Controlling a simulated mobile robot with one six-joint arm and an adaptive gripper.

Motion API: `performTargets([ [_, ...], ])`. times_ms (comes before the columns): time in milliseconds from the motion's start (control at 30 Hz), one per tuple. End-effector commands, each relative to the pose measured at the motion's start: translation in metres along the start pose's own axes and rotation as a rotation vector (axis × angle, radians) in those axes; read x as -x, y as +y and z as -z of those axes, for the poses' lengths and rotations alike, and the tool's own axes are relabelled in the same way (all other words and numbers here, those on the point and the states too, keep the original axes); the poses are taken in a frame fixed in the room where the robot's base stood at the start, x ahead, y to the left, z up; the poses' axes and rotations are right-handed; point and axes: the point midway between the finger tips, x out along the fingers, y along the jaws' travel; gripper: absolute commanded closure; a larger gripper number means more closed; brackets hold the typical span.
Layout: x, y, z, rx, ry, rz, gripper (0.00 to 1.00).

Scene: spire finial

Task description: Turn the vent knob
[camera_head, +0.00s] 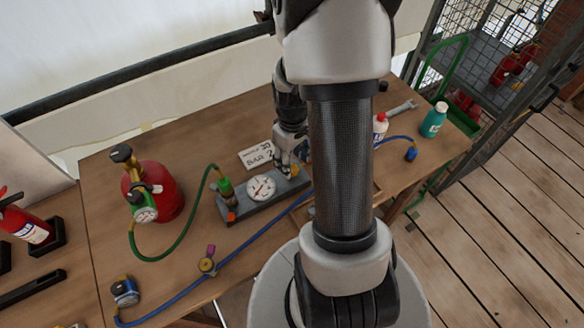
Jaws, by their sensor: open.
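A grey manifold block (243,207) lies on the wooden table. It carries a white dial gauge (261,188), a green-and-brass hose fitting (226,188) and a small orange-red part (231,217) at its left end. A small yellow knob-like part (294,170) shows at the right end. No label is readable, so I cannot tell for sure which one is the vent knob. My gripper (287,170) is open and points down over the right end of the block, close to the yellow part. My fingers partly hide that end, and I cannot tell whether they touch it.
A red cylinder (162,192) with valve and gauge stands left, its green hose (183,235) running to the block. A blue hose (247,243) crosses the front. A small sign (257,155) lies behind the block. Red-capped (380,127) and teal (433,121) bottles stand right.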

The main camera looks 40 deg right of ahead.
Motion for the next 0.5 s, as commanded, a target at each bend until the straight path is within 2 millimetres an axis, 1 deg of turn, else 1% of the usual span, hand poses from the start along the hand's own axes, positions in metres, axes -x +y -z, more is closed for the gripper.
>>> performTargets([
  [33, -0.011, 0.0, -0.001, 0.0, -0.002, 0.002, 0.51],
  [200, -0.025, 0.0, 0.0, 0.0, -0.001, 0.001, 0.51],
  [500, -0.027, 0.0, 0.0, 0.0, 0.001, -0.001, 0.51],
])
